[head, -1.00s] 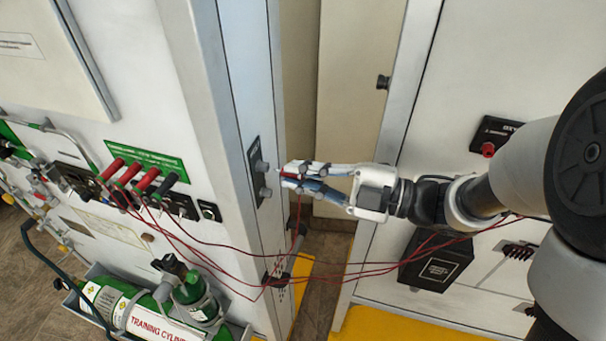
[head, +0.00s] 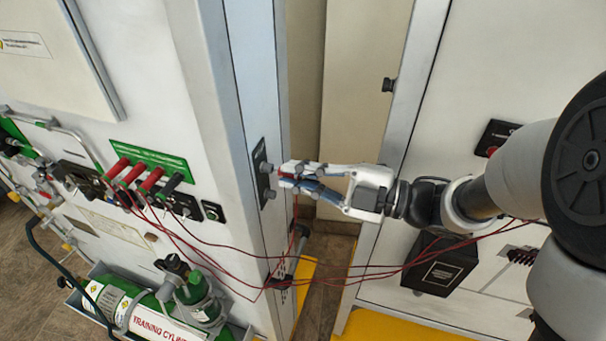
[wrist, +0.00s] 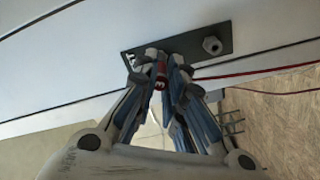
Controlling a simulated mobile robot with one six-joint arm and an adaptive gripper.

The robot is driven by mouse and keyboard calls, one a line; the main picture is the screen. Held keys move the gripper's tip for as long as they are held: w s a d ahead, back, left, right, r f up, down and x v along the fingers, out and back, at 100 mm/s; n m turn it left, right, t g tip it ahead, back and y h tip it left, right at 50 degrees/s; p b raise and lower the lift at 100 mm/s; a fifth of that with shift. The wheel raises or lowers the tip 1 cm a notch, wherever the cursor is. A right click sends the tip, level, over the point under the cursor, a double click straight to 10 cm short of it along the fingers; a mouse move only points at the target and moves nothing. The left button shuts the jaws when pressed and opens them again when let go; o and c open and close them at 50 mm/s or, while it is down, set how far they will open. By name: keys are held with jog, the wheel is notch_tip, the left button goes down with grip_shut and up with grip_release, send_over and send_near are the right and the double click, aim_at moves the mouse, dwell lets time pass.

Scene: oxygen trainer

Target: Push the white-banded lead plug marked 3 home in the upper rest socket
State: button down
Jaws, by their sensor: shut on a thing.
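My gripper (head: 281,176) is shut on a red lead plug (wrist: 161,76) in front of the small dark rest panel (wrist: 184,50) on the cabinet's narrow side face. Its white band and number cannot be read. The upper rest socket (head: 264,167) and the lower socket (head: 269,193) show as grey knobs on the panel in the head view. In the wrist view one grey socket (wrist: 212,45) is bare, to the right of the fingers. The fingers hide the other socket and the plug's tip, so I cannot tell how deep the plug sits.
Red leads (head: 340,268) hang across the gap between the cabinets, over a dark box (head: 440,262). Several red and black plugs (head: 140,180) stand at the green-labelled panel on the left. A green training cylinder (head: 150,315) lies below.

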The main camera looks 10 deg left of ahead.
jog(key=shift+a, duration=0.35)
jog(key=shift+a, duration=0.25)
jog(key=c, duration=1.6)
grip_release()
jog(key=d, duration=1.2)
jog(key=shift+s, duration=0.4)
